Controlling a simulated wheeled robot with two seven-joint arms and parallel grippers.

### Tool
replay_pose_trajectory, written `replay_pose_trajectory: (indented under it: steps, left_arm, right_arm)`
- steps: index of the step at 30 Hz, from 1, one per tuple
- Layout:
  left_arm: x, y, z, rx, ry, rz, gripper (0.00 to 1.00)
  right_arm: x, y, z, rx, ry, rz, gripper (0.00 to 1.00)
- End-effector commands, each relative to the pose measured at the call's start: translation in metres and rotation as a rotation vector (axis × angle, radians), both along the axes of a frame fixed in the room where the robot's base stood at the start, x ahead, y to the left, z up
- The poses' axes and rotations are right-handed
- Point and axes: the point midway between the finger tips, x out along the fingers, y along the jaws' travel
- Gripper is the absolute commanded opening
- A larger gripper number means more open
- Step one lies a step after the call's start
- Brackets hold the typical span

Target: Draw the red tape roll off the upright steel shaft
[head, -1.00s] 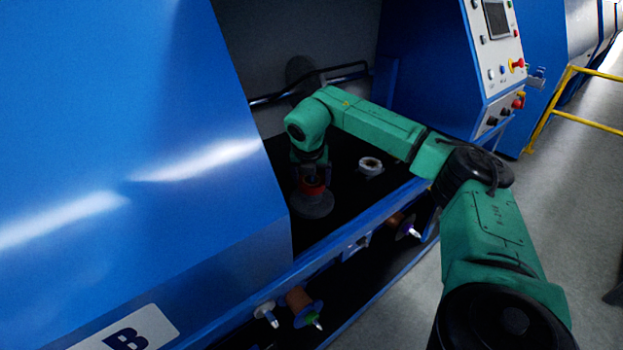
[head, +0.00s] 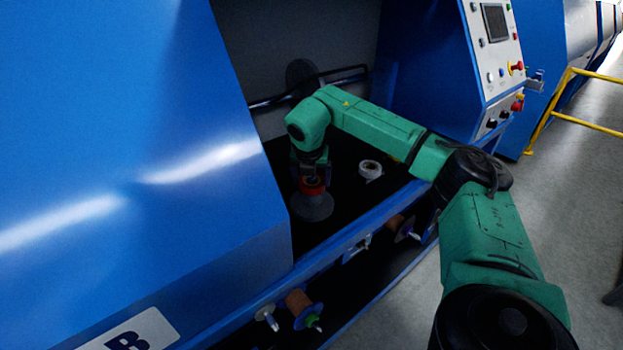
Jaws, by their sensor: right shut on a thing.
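The red tape roll (head: 311,187) is inside the machine's dark bay, just above a grey round disc (head: 312,207). My right gripper (head: 311,178) reaches down from above and is shut on the red roll. The steel shaft cannot be made out; the gripper and the roll hide it. I cannot tell whether the roll is still around the shaft. My left gripper is not in view.
A white roll (head: 370,169) sits on the bay floor to the right. A blue front rail (head: 330,252) edges the bay, with spools (head: 298,301) below it. A blue panel (head: 130,140) stands close on the left. A dark bar (head: 340,78) crosses the back.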

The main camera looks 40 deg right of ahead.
Motion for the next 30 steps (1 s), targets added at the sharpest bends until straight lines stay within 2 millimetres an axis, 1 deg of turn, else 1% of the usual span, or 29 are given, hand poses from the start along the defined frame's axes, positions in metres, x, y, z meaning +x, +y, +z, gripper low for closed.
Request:
replay_pose_trajectory:
  steps: [3,14,24,30]
  left_arm:
    - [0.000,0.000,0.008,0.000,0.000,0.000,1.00]
    - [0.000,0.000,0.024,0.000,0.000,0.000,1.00]
    - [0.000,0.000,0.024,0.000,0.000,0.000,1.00]
    - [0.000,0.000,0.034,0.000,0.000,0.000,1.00]
  right_arm:
    - [0.000,0.000,0.010,0.000,-0.001,0.000,0.28]
    - [0.000,0.000,0.032,0.001,-0.001,0.000,0.28]
    - [0.000,0.000,0.034,0.001,-0.001,0.000,0.28]
    - [0.000,0.000,0.045,0.001,-0.001,0.000,0.28]
